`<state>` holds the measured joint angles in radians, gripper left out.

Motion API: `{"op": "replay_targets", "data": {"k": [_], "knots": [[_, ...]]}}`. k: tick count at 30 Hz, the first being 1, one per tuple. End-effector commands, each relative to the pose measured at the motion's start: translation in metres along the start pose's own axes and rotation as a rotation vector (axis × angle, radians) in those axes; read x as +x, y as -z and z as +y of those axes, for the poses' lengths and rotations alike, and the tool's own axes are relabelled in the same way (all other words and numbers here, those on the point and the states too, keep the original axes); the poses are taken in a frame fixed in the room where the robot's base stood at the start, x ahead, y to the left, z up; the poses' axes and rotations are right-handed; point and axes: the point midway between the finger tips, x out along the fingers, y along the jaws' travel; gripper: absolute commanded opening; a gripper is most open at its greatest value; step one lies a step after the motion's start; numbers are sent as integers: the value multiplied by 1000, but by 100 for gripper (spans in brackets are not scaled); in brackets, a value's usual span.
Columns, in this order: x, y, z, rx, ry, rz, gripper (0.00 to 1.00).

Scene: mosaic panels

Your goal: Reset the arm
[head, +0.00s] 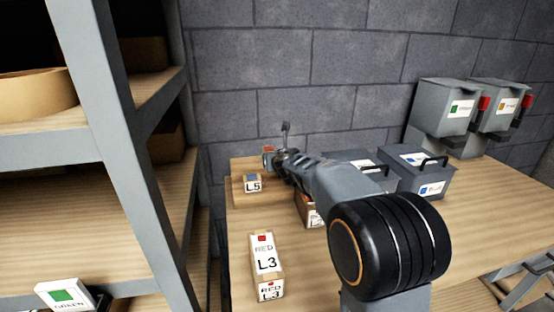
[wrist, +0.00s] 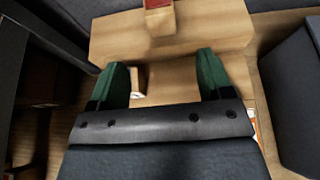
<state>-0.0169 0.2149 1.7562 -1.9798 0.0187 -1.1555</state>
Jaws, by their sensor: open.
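My gripper (head: 284,162) is at the far part of the wooden table, with my arm reaching out over the table. In the wrist view its two green fingers (wrist: 163,72) are spread apart with nothing held between them. Beyond them is a raised wooden block (wrist: 215,32), with a red-topped box (wrist: 158,18) on it. A small light wooden box (wrist: 138,80) shows beside the left finger, lower down. In the head view, the box labelled L5 (head: 252,184) is left of the gripper.
The L3 box (head: 266,262) stands on the table (head: 330,270) at the front left. Another box (head: 308,212) is partly hidden by my arm. Dark handled bins (head: 420,180) stand to the right, with grey dispensers (head: 445,105) behind. A metal shelf (head: 110,150) rises at left.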

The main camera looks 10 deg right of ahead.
Motion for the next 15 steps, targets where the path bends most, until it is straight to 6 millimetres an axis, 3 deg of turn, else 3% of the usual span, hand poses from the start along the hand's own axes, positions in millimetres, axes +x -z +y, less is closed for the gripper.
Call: {"op": "replay_targets", "data": {"k": [11, 15], "knots": [[-4, -2, -1, 25, 6, -4, 73], [-23, -12, -11, 214, 56, -29, 73]]}}
